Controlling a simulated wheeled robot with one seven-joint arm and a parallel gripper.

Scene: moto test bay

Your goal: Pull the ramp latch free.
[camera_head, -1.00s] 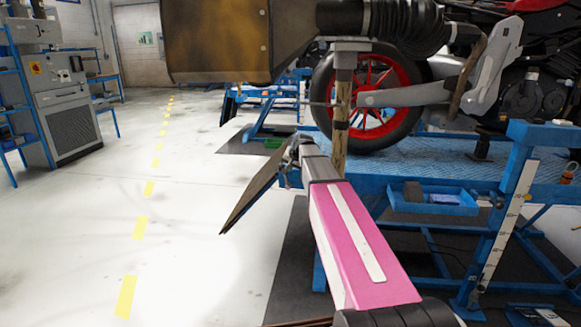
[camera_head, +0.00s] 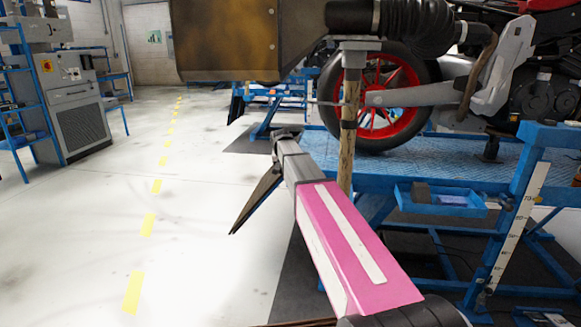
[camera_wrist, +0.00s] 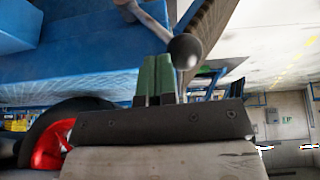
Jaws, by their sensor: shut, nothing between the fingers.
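In the head view the ramp plate (camera_head: 257,200) hangs tilted left of my pink arm. There my arm hides the latch, and the fingers cannot be made out.
A motorcycle with a red-rimmed wheel (camera_head: 388,105) stands on the blue lift table (camera_head: 470,168). A wooden post (camera_head: 347,150) rises behind my arm. A blue tray (camera_head: 440,199) is on the lift's side. A grey cabinet (camera_head: 75,125) stands left. The floor between is clear.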

